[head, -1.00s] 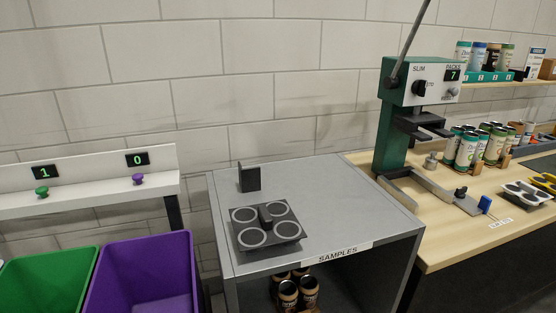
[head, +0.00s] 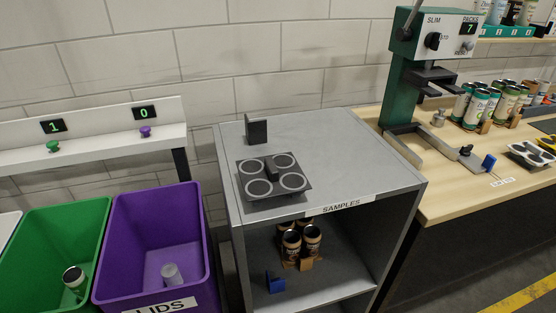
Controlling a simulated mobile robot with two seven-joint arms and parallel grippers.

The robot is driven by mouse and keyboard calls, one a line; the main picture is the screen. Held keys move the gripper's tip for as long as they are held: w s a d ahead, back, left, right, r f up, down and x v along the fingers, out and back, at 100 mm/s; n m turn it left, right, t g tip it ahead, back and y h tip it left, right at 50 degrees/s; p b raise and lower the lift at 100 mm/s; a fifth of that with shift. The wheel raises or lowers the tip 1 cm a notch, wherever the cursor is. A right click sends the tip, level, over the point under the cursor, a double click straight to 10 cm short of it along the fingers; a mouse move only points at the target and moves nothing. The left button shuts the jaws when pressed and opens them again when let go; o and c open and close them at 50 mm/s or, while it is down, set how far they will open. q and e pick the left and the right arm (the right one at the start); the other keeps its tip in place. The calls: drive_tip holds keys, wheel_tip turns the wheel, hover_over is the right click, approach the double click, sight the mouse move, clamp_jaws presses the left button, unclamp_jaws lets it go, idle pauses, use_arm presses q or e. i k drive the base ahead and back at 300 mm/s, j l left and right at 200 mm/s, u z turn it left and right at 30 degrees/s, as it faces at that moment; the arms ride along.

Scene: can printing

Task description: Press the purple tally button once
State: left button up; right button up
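The purple tally button (head: 145,132) is a small knob on the white shelf (head: 100,146) at the left, below a black counter display (head: 144,113) that reads 0. To its left on the same shelf is a green button (head: 53,146), below a display (head: 53,126) that reads 1. Neither of my grippers shows in the head view, and nothing touches the purple button.
Below the shelf stand a green bin (head: 47,230) with a can in it and a purple bin (head: 150,215) holding a pale cylinder. A grey samples cabinet (head: 370,160) carries a four-ring tray (head: 273,176). A green press (head: 401,80) stands on the wooden bench at right.

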sight(145, 130)
drive_tip(key=u, duration=0.5)
drive_tip(key=k+l+u, duration=0.1)
drive_tip(key=u, duration=0.25)
drive_tip(key=k+u, duration=0.2)
drive_tip(key=u, duration=0.15)
drive_tip(key=k+l+u, duration=0.1)
drive_tip(key=u, duration=0.3)
